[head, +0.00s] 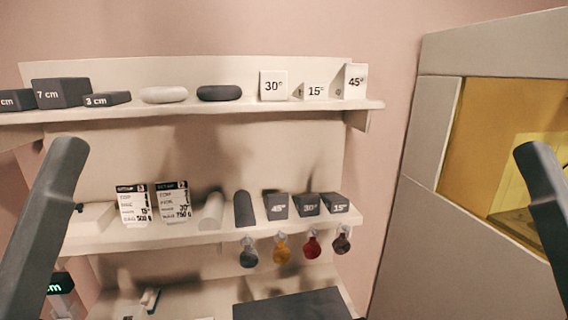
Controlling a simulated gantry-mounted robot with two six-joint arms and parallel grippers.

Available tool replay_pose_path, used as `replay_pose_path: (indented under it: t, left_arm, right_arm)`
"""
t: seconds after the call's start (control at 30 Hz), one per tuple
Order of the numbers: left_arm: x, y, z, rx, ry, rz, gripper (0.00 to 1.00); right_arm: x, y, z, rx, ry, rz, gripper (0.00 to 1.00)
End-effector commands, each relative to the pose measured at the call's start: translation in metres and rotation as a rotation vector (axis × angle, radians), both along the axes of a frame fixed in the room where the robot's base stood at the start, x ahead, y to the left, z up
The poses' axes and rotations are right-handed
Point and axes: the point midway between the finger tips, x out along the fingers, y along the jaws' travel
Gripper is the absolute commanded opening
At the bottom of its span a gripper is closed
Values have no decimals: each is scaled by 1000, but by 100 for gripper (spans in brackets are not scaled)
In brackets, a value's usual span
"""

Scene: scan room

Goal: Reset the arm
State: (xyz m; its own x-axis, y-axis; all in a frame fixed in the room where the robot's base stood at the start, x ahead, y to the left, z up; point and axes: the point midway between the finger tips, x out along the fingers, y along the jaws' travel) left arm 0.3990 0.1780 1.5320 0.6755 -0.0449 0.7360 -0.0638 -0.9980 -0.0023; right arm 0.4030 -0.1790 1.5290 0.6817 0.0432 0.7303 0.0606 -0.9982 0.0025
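A dark grey bar of my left arm (42,225) rises from the lower left edge. It stands in front of the left end of the shelves and leans to the right. A matching dark bar of my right arm (545,195) comes in at the right edge, in front of the grey and yellow cabinet, and leans to the left. Both are apart from the shelves as far as I can tell. No gripper fingers show on either arm, so I cannot see whether they hold anything.
The upper shelf (230,107) carries dark size blocks, two rounded pads and white angle wedges. The middle shelf (200,239) carries label cards, cylinders and dark wedges, with several coloured round tags (281,248) hanging below. A cabinet (440,235) with a yellow interior (500,130) stands right.

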Motion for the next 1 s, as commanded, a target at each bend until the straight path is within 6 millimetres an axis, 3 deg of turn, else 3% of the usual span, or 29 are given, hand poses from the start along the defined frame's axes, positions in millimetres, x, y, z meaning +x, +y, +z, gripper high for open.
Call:
replay_pose_path:
  t: [0.03,0.17,0.5,0.6,0.73,1.0]
  left_arm:
    - [0,0,39,0,-1,1,100]
    - [1,1,85,1,0,2,100]
    - [2,1,246,1,2,4,100]
    - [2,1,279,1,2,4,100]
    - [2,1,298,1,3,4,100]
    - [2,1,296,1,2,4,100]
  right_arm:
    - [-2,0,41,0,-7,0,50]
    - [-2,0,88,0,-8,0,50]
    - [-2,0,249,0,-7,0,50]
    - [-2,0,282,0,-7,0,50]
    - [-1,0,301,0,-7,0,50]
    - [-1,0,299,0,-6,0,50]
